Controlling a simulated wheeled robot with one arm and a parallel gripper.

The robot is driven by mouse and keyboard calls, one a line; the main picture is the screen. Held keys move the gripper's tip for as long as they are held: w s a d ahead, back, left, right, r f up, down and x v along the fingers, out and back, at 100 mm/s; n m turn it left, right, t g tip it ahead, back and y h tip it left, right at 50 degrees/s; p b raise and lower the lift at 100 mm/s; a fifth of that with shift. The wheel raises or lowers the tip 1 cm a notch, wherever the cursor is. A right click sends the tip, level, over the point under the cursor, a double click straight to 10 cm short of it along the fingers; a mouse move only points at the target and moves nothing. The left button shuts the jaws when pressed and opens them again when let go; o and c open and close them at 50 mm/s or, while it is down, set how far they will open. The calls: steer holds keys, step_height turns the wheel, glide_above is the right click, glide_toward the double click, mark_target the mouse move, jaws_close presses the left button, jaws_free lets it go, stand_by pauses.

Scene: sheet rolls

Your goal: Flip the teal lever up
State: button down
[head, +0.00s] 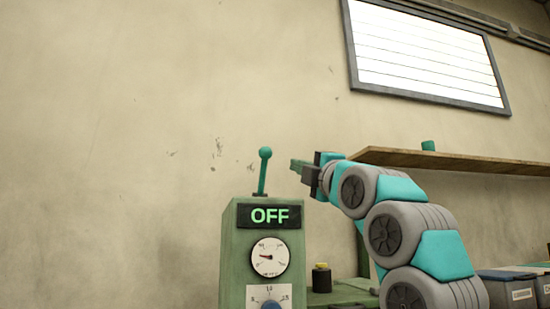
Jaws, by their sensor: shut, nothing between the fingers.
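The teal lever (263,172) stands on top of a green control box (232,256) in the head view. It points up, tilted very slightly, with a round knob at its top end. The box has a black sign (270,216) reading OFF in green letters. My gripper (294,164) is just right of the lever's knob in the picture, at about knob height or slightly lower. It is shut and empty, and a small gap shows between it and the lever. Their difference in depth is hard to tell.
A round gauge (270,257) and a blue dial (271,306) are on the box front. A yellow-topped black button (321,278) stands right of it. A wooden shelf (470,162) with a small green item (428,145) is behind my arm. Bins (508,289) are lower right.

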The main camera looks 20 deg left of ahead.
steer(key=shift+r, duration=0.1)
steer(key=p, duration=0.7)
glide_toward(268, 154)
steer(key=x, duration=0.5)
steer(key=shift+w+a, duration=0.15)
steer(key=shift+a, duration=0.05)
steer(key=shift+w+a+r+p, duration=0.25)
steer(key=shift+w+a+p, duration=0.15)
steer(key=shift+w, duration=0.1)
steer(key=shift+r, duration=0.1)
